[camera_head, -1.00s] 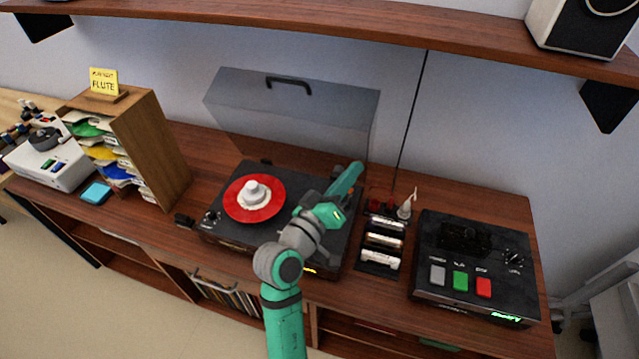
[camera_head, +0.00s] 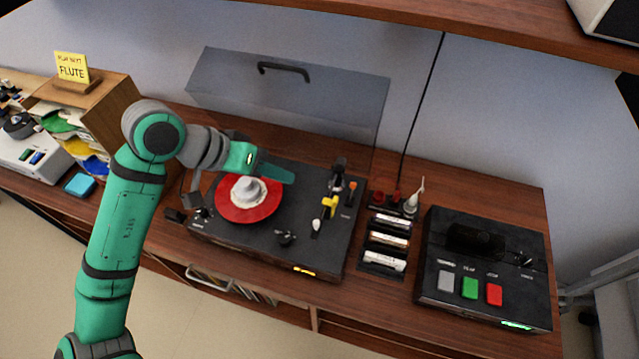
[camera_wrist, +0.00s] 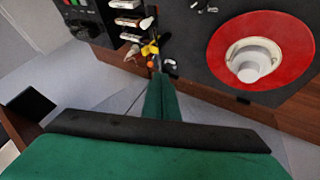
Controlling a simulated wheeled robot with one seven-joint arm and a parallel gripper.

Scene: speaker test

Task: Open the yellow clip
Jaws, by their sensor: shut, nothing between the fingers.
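The yellow clip (camera_head: 329,206) sits at the tonearm on the right side of the black turntable (camera_head: 270,240). It also shows in the wrist view (camera_wrist: 150,48), just beyond my fingertips in the picture. I cannot tell whether it is open or shut. My gripper (camera_head: 291,176) is shut and empty, above the turntable's back part, left of the clip and apart from it in the head view. In the wrist view its green fingers (camera_wrist: 161,78) point toward the clip. The red record (camera_head: 232,212) with a pale centre piece lies on the turntable.
The clear lid (camera_head: 290,105) stands raised behind the turntable. A rack of small cartridges (camera_head: 385,262) and a white-tipped bottle (camera_head: 413,200) stand to its right, then a black box with buttons (camera_head: 480,260). A wooden sorter (camera_head: 110,105) is at left.

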